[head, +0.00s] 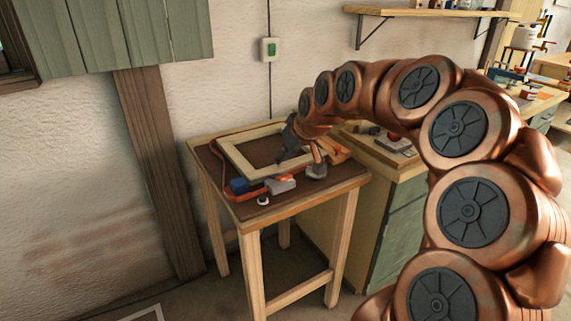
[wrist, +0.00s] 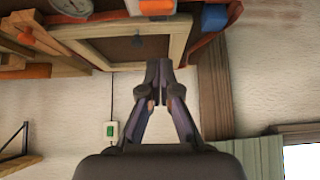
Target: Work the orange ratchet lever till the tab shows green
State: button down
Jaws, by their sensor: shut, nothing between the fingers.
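On the small table, an upright orange lever (head: 316,152) rises from a grey block (head: 317,171) at the right of the front edge. A second grey block (head: 281,186) with an orange part sits left of it; I cannot tell which is the ratchet. An orange strap (head: 226,180) runs around a pale wooden frame (head: 234,157). A blue block (head: 239,186) sits at the left.
A white round piece (head: 263,200) lies at the table's front edge. A cabinet (head: 390,195) with things on top stands close on the right. A wall box with a green switch (head: 270,49) and a shelf (head: 430,12) are behind. Floor left of the table is mostly clear.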

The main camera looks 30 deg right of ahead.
jog(key=w+r+v, duration=0.1)
jog(key=v, duration=0.5)
jog(key=shift+r, duration=0.25)
jog(key=shift+s+d, duration=0.1)
dwell(0.5)
jog(key=s+a+f+n+g+p, duration=0.1)
jog(key=s+a+g+p, duration=0.15)
jog(key=s+a, duration=0.45)
jog(key=s+a+f+g+p, duration=0.2)
jog(key=s+a, duration=0.2)
jog(key=s, duration=0.4)
jog(key=s+a+f+g+p, duration=0.2)
jog(key=s+a+f, duration=0.1)
jog(key=s, duration=0.6)
jog(key=s+a+f+m+g+p, duration=0.1)
jog(key=s+a+f+g+p, duration=0.1)
jog(key=s+a, duration=0.3)
jog(key=s+g+p, duration=0.1)
jog(key=s, duration=0.3)
jog(key=shift+a+f, duration=0.25)
jog(key=shift+a, duration=0.1)
jog(key=shift+s, duration=0.1)
